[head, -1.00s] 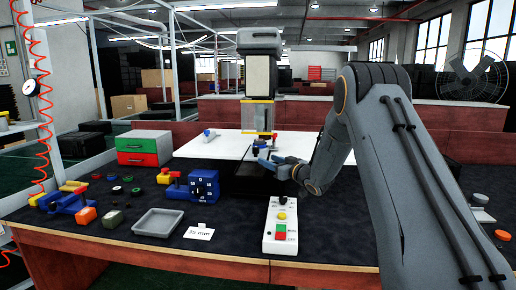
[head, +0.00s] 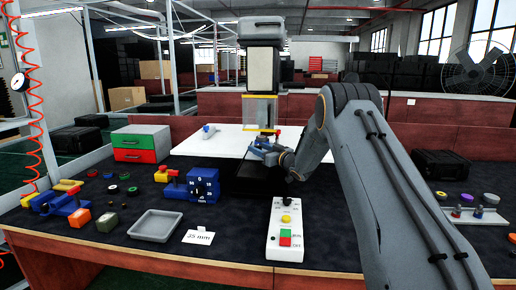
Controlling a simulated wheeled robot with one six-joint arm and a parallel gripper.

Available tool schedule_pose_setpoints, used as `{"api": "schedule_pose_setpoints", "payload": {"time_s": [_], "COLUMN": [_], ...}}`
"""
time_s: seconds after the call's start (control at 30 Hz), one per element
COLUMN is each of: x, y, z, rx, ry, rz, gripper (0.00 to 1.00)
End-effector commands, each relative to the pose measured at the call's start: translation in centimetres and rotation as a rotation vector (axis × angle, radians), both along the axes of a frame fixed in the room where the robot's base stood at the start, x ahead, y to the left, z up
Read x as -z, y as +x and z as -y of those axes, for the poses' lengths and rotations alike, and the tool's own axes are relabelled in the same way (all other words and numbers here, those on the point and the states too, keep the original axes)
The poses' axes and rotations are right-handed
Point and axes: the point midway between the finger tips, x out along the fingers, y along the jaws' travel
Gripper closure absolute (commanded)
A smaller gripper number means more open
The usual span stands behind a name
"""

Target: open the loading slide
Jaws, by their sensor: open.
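A press-like machine (head: 262,70) stands at the middle of the bench, with a grey head, a pale column and a see-through guard (head: 260,110) edged in yellow. My gripper (head: 264,150) is open at the foot of this machine, just below the guard. A small red knob (head: 278,132) shows right behind my gripper. A black base (head: 245,180) lies below and left of it. I cannot tell which part is the loading slide; my gripper and arm hide part of this area. I cannot tell whether my fingers touch the knob.
A white control box (head: 285,240) with buttons stands in front of the machine. A grey tray (head: 157,225), a blue dial block (head: 203,185) and a green-and-red drawer unit (head: 141,144) are on the left. A black case (head: 440,164) and several small parts are at right.

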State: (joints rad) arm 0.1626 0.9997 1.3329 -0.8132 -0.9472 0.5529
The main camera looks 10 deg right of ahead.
Motion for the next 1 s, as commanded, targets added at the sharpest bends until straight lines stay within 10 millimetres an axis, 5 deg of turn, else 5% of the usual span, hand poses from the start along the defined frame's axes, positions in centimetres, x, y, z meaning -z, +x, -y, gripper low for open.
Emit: {"api": "schedule_pose_setpoints", "payload": {"time_s": [0.4,0.67,1.0], "x": [0.03,0.03,0.08], "y": [0.77,0.76,0.62], "z": [-0.74,-0.75,-0.86], "rx": [-0.003,-0.003,-0.002], "ry": [0.0,0.0,0.0], "rz": [-0.001,-0.001,-0.001], "gripper": [0.56,0.99,1.0]}}
